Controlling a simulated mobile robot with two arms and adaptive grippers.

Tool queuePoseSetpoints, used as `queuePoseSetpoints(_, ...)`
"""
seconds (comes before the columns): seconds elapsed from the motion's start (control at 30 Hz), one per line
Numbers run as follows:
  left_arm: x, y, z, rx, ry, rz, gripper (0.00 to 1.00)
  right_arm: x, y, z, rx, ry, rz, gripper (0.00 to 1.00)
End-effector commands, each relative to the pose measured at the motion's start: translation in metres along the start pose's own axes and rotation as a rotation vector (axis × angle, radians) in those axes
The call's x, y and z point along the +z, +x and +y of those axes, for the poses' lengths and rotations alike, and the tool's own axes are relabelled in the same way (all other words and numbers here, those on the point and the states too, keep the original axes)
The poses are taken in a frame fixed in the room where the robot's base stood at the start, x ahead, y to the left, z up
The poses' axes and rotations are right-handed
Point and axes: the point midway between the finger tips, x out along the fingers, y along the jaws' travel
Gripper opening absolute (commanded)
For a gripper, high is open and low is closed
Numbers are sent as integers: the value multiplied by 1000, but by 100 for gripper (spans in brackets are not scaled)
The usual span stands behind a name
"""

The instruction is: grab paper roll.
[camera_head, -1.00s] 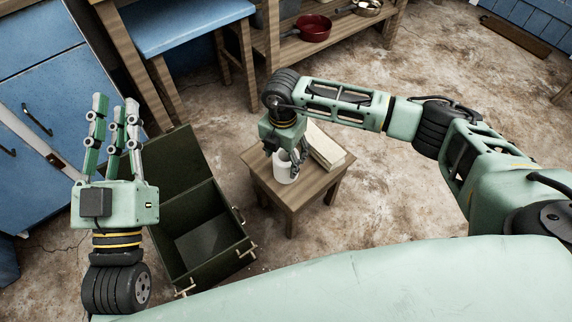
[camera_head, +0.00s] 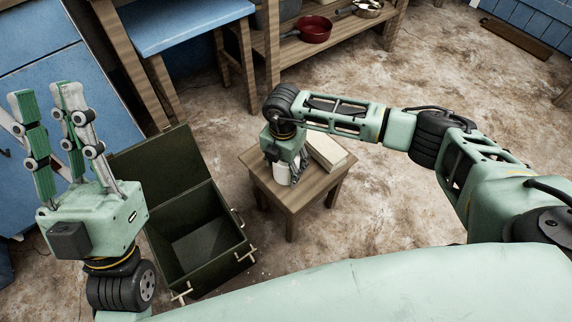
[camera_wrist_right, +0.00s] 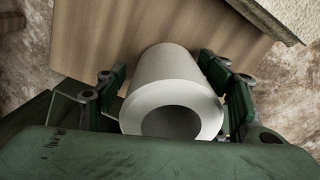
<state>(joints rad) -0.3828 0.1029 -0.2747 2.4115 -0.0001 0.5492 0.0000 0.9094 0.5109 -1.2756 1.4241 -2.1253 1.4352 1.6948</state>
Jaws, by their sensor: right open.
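The white paper roll (camera_head: 281,173) stands upright on a small wooden stool (camera_head: 314,190), partly hidden by my right gripper in the head view. My right gripper (camera_head: 289,172) points down over it. In the right wrist view, the paper roll (camera_wrist_right: 168,78) shows its hollow end, and it lies between the open fingers of the right gripper (camera_wrist_right: 163,68). The fingers are on both sides of it; I cannot tell if they touch it. My left gripper (camera_head: 48,95) is raised at the left with its fingers up, open and empty.
A pale block-like object (camera_head: 326,150) lies beside the roll on the stool. An open dark green box (camera_head: 210,272) stands on the floor left of the stool. A shelf with a red pan (camera_head: 313,27) and a blue-topped table (camera_head: 185,25) are behind.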

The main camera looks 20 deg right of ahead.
Motion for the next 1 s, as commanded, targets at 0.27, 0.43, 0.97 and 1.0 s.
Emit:
queuePoseSetpoints(0.27, 0, 0, 0, 0, 0, -1, 16, 0, 0, 0, 0, 0, 0, 43)
queuePoseSetpoints(0.43, 0, 0, 0, 0, 0, -1, 16, 0, 0, 0, 0, 0, 0, 28)
queuePoseSetpoints(0.97, 12, 2, -1, -2, 4, -64, 16, 0, -8, 0, 2, 0, 0, 23)
queuePoseSetpoints(1.0, 17, 1, -2, -3, 5, -88, 16, 0, -10, 1, 2, 0, 0, 23)
